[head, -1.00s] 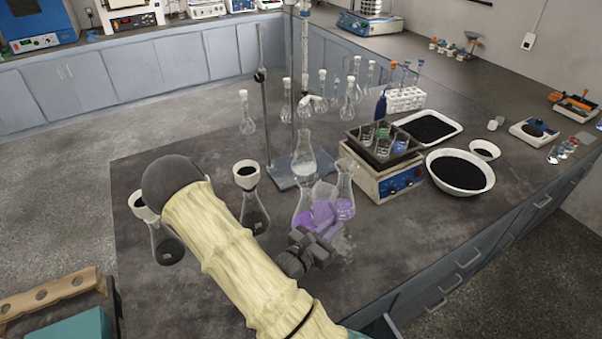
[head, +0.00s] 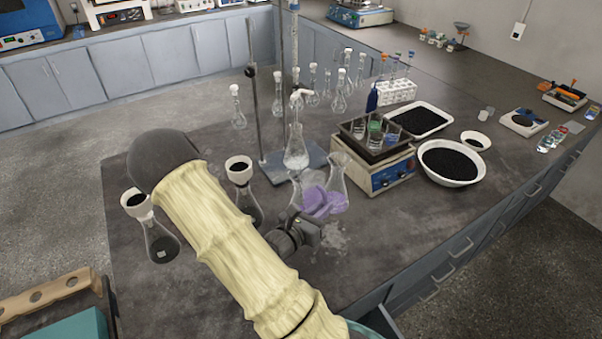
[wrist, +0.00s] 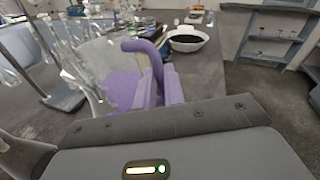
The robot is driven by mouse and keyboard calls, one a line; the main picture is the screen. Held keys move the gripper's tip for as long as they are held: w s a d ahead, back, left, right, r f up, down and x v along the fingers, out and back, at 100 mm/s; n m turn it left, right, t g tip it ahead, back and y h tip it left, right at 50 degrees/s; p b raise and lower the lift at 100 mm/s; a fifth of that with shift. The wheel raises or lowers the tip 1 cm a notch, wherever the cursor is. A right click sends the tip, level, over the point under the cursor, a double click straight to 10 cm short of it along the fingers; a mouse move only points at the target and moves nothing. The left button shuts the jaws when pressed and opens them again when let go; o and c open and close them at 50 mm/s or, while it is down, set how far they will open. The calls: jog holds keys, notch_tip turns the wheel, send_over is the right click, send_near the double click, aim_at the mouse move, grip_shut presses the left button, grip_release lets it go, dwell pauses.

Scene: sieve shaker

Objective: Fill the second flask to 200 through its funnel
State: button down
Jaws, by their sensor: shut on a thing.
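Two conical flasks with white funnels holding dark material stand at left: the left one (head: 160,240) and the one nearer my arm (head: 247,205), partly hidden by it. I cannot tell which is the second or read any marks. My gripper (head: 316,204) is shut on a clear vessel's purple handle (wrist: 152,48). The clear vessel (wrist: 103,62) shows left of my fingers in the wrist view, with purple showing through its lower part. Whether that is liquid is unclear.
A burette stand (head: 281,165) with a flask (head: 296,150) on its base is behind my gripper.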

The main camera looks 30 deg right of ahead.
jog(key=b, duration=0.1)
notch_tip(320, 180, up, 9)
jog(key=n+g+y+p, duration=0.2)
jog(key=n+p, duration=0.2)
jog(key=p, duration=1.2)
send_over(313, 187)
jog(key=shift+s+a+f, duration=0.1)
jog(key=shift+s+f, duration=0.05)
jog(key=shift+s, duration=0.1)
jog(key=shift+w+f+n, duration=0.1)
jog(key=shift+w+n, duration=0.05)
jog(key=shift+n, duration=0.25)
jog(key=shift+f, duration=0.2)
jog(key=shift+r, duration=0.1)
jog(key=shift+w+r+p, duration=0.15)
jog(key=shift+r+p, duration=0.05)
jog(key=shift+p, duration=0.45)
jog(key=shift+w+n, duration=0.3)
